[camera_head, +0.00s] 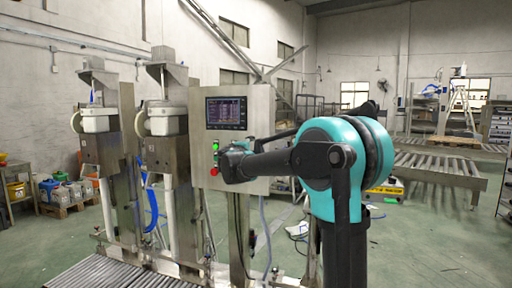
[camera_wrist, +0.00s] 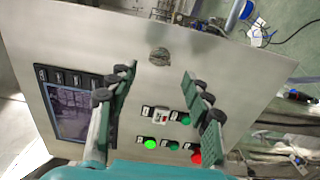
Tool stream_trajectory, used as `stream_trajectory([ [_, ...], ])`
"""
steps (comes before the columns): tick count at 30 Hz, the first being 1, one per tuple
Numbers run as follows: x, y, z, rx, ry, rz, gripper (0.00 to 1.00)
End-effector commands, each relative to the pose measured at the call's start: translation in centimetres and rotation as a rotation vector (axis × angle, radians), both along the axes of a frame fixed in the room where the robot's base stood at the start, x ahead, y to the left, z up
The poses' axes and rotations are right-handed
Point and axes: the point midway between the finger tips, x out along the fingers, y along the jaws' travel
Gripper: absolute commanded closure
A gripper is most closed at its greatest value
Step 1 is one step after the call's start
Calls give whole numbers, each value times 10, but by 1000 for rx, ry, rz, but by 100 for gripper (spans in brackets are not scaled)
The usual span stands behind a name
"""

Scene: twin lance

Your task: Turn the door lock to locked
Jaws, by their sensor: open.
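The control panel door (camera_head: 258,105) is the grey metal front of a cabinet in the head view; its face also fills much of the wrist view (camera_wrist: 225,70). A small round metal lock (camera_wrist: 159,56) sits on the bare part of the door, apart from the buttons. Its slot direction is too small to tell. In the head view the lock is not distinguishable. My gripper (camera_wrist: 158,76) is open and empty, its two fingers spread on either side of the space just below the lock in the wrist view. In the head view my gripper (camera_head: 228,162) is close to the panel's lower part.
A screen (camera_wrist: 68,105) is left of the fingers in the wrist view. A lit green button (camera_wrist: 150,144), a red button (camera_wrist: 196,157) and other small controls sit between and below the fingers. Filling machines (camera_head: 165,120) and a roller conveyor (camera_head: 85,275) stand left in the head view.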

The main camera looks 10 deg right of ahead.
Motion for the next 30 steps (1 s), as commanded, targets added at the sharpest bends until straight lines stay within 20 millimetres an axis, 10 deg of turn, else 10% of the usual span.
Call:
stream_trajectory([
  [9, 43, -20, 0, 0, 0, -1, 50],
  [22, 52, -23, 0, 0, 0, 1, 50],
  [30, 52, -23, 0, 0, 0, 1, 82],
])
